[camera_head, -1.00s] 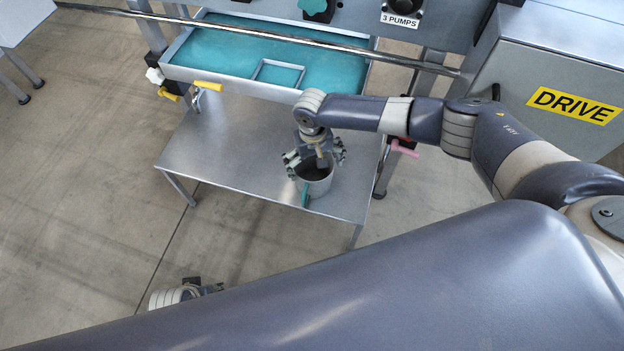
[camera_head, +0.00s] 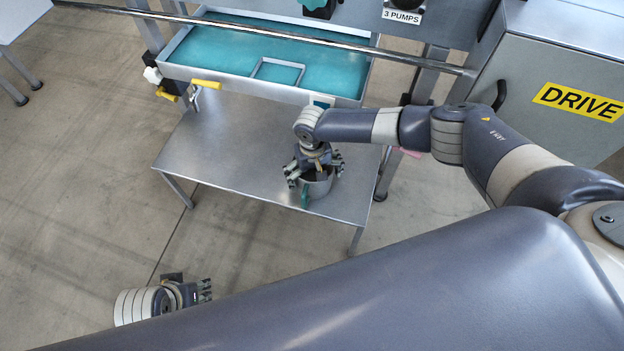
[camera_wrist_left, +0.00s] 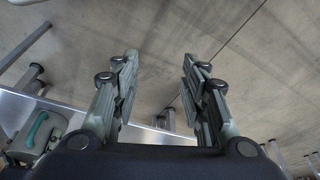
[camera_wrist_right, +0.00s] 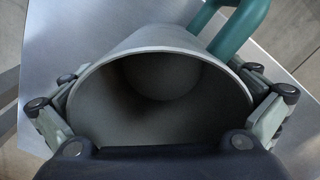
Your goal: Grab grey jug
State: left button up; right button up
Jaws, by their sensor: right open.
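The grey jug (camera_head: 317,189) stands on the low metal table (camera_head: 235,150), its green handle (camera_head: 305,196) toward the front. My right gripper (camera_head: 314,172) is over the jug's top from above. In the right wrist view the jug's open mouth (camera_wrist_right: 160,95) fills the space between its spread fingers, which sit one on each side outside the rim; whether they touch it I cannot tell. My left gripper (camera_head: 206,291) is out over the floor, in front of the table. In the left wrist view its fingers (camera_wrist_left: 160,85) are apart with nothing between them; the jug (camera_wrist_left: 38,135) shows at the lower left.
A teal-floored tray (camera_head: 225,50) overhangs the back of the table, with yellow-handled valves (camera_head: 206,84) at its front left. A metal rail (camera_head: 270,38) crosses above it. The grey DRIVE housing (camera_head: 540,60) stands at the right. The table's left part is clear.

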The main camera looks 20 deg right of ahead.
jog(key=shift+c, duration=0.2)
jog(key=c, duration=0.9)
jog(key=shift+s, duration=0.1)
jog(key=shift+s, duration=0.1)
jog(key=shift+r, duration=0.15)
